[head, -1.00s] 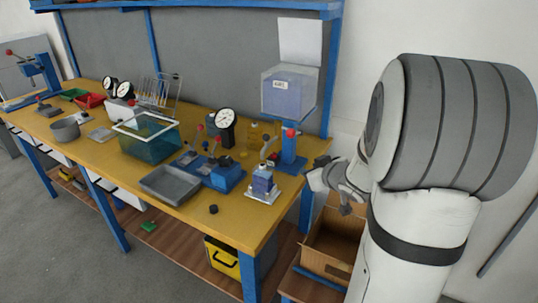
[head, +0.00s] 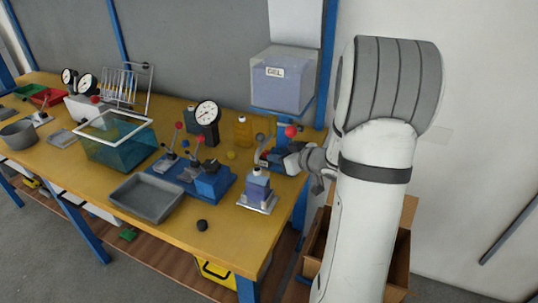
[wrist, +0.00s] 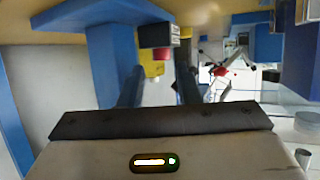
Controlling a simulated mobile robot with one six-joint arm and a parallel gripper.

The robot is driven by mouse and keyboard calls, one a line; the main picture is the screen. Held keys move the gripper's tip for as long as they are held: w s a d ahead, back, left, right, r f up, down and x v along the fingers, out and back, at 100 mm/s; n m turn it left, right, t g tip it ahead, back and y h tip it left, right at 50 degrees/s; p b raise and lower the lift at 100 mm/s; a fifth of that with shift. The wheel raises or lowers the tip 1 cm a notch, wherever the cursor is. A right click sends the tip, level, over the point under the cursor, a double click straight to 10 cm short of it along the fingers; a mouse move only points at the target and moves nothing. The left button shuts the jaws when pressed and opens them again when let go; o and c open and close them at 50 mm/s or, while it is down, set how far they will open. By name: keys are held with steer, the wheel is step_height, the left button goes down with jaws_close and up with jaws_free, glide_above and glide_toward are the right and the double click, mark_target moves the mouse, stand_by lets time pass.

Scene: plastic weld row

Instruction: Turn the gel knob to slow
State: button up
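The clear tank labelled GEL (head: 283,80) stands on a blue bracket at the bench's right end. A round red knob (head: 291,131) shows below it; I take it for the gel knob, but its setting marks are too small to read. My gripper (head: 294,160) is just below the red knob, in front of the blue stand, and partly hidden by my wrist. In the wrist view, my dark fingers (wrist: 158,88) are apart with nothing between them. A red part (wrist: 160,54) under a dark block shows beyond them; I cannot tell whether it is the same knob.
A small blue-grey fixture on a metal plate (head: 258,205) stands close to the left of my gripper. A blue press with levers (head: 212,182), a grey tray (head: 147,197) and a dial gauge (head: 207,113) are further left.

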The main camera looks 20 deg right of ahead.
mark_target(267, 152)
steer(key=shift+x, duration=1.75)
steer(key=shift+s+a, duration=0.1)
steer(key=c, duration=0.6)
steer(key=shift+r, duration=0.15)
jaws_close()
